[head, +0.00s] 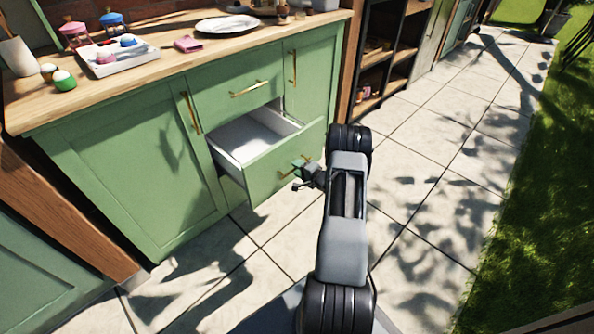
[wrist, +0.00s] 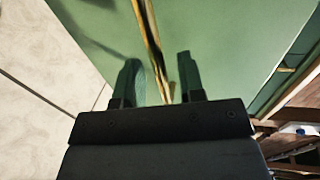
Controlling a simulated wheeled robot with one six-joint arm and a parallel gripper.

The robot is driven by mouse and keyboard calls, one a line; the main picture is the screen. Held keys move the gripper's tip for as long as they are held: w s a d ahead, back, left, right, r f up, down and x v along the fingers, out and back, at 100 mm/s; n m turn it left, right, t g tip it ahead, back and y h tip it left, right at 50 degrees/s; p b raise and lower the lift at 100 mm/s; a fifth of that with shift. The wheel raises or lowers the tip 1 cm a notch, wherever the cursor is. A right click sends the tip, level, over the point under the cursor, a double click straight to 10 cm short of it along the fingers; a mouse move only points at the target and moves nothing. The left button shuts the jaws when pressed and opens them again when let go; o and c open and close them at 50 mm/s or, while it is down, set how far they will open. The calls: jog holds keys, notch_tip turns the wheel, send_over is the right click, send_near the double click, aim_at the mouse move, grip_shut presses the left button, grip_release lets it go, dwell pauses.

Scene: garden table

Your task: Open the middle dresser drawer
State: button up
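The green dresser (head: 130,150) has a drawer column between two doors. The drawer (head: 270,176) below the shut top drawer (head: 237,90) stands pulled well out, its pale, empty-looking inside showing. My gripper (head: 303,176) is at this open drawer's front, by its brass handle. In the wrist view, my gripper (wrist: 158,76) has its two fingers apart, with the brass handle (wrist: 150,40) running between them. Gaps show between the handle and both fingers. The green drawer front (wrist: 225,45) fills much of that view.
The wooden worktop (head: 150,75) holds a white tray (head: 120,63), a plate (head: 227,25) and several small items. An open shelf unit (head: 380,60) stands to the right. Paved floor (head: 440,140) beside my arm is clear, with grass at far right.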

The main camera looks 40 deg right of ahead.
jog(key=shift+w+a+f, duration=0.1)
jog(key=shift+w, duration=0.4)
jog(key=shift+c, duration=0.3)
grip_shut()
